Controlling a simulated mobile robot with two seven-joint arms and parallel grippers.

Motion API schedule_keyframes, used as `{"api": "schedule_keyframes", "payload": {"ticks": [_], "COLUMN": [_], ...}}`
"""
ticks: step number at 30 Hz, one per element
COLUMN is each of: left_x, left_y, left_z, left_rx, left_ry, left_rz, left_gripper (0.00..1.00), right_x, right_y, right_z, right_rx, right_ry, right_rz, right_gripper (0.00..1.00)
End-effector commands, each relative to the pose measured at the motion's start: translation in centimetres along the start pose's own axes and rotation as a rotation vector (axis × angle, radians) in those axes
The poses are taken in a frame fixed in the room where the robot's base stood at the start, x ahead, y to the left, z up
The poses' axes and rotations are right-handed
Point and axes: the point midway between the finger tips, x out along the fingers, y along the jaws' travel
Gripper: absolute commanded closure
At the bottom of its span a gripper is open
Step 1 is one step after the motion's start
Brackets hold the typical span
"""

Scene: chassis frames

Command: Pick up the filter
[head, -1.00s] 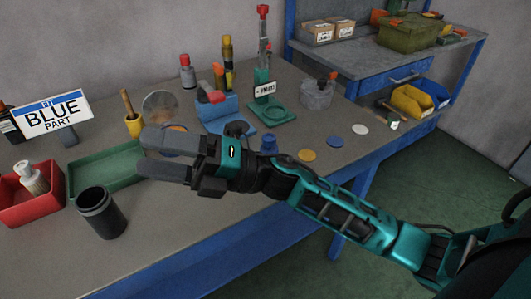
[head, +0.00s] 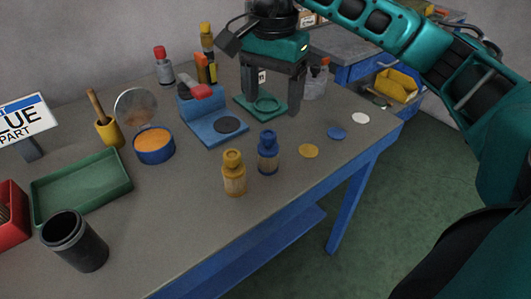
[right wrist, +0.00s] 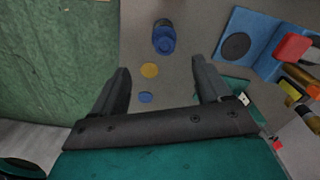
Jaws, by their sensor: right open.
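Two small bottle-shaped parts with knobbed tops, likely the filters, stand upright near the table's front edge: a blue one (head: 268,153) and a yellow one (head: 234,173). The blue one also shows from above in the right wrist view (right wrist: 163,38). A sign (head: 20,118), cut off at the left, reads "UE PART". My right gripper (head: 274,98) is open and empty, fingers pointing down, above the green stand and behind the blue part. In the right wrist view the open jaws (right wrist: 160,72) have nothing between them. My left gripper is not in view.
A blue block fixture (head: 212,118), an orange-filled blue tin (head: 154,145), a green tray (head: 82,187) and a dark cup (head: 75,240) stand left. Yellow (head: 309,151), blue (head: 337,133) and white (head: 360,118) discs lie right. The green stand (head: 262,106) is under my gripper.

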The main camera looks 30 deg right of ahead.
Motion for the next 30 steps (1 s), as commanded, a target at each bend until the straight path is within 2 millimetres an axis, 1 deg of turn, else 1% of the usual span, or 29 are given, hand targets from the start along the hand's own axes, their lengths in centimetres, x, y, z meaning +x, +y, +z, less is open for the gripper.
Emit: {"api": "schedule_keyframes", "payload": {"ticks": [3,9,17,21,24,27,30], "left_x": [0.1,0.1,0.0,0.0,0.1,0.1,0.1], "left_y": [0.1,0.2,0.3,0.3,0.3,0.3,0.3], "left_z": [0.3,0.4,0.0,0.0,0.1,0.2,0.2], "left_rx": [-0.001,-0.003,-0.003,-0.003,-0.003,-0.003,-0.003], "left_ry": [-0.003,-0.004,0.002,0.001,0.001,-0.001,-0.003], "left_rz": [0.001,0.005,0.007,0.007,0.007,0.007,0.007], "left_gripper": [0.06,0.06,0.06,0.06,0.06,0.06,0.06], "right_x": [2.4,5.8,7.8,10.0,11.4,12.0,12.2], "right_y": [0.1,0.0,-0.3,-0.8,-0.8,-0.8,-0.8], "right_z": [0.1,0.1,0.1,-0.2,-0.2,-0.2,-0.2], "right_rx": [-0.002,-0.001,0.0,-0.001,-0.001,-0.001,-0.002], "right_ry": [-0.003,-0.005,-0.006,-0.007,-0.007,-0.006,-0.006], "right_rz": [0.007,0.005,0.002,0.004,0.004,0.002,0.001], "right_gripper": [0.24,0.24,0.24,0.24,0.24,0.24,0.24]}}
